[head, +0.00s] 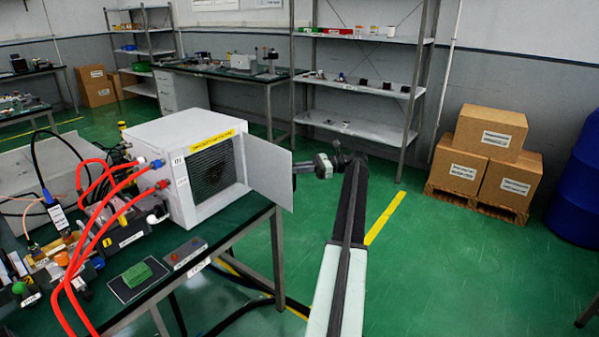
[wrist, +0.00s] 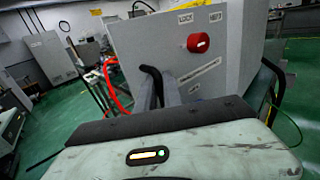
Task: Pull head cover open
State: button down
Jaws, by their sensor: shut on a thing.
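The head cover (head: 269,173) is a light grey hinged panel at the right of the white generator box (head: 190,165). It stands swung outward, and the box's dark mesh opening (head: 213,170) shows. In the wrist view the cover (wrist: 240,68) fills the upper middle, with a red knob (wrist: 199,43) and labels on it. My gripper (head: 302,167) is at the cover's outer side, right of its free edge. In the wrist view my gripper (wrist: 160,98) is shut on the cover's black handle (wrist: 151,74).
Shelving (head: 360,125) is behind. Cardboard boxes (head: 488,135) and a blue barrel (head: 577,190) are at the right. Green floor is clear right of my arm.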

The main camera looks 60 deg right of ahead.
jog(key=shift+d, duration=0.1)
dwell(0.3)
jog(key=c, duration=1.5)
grip_release()
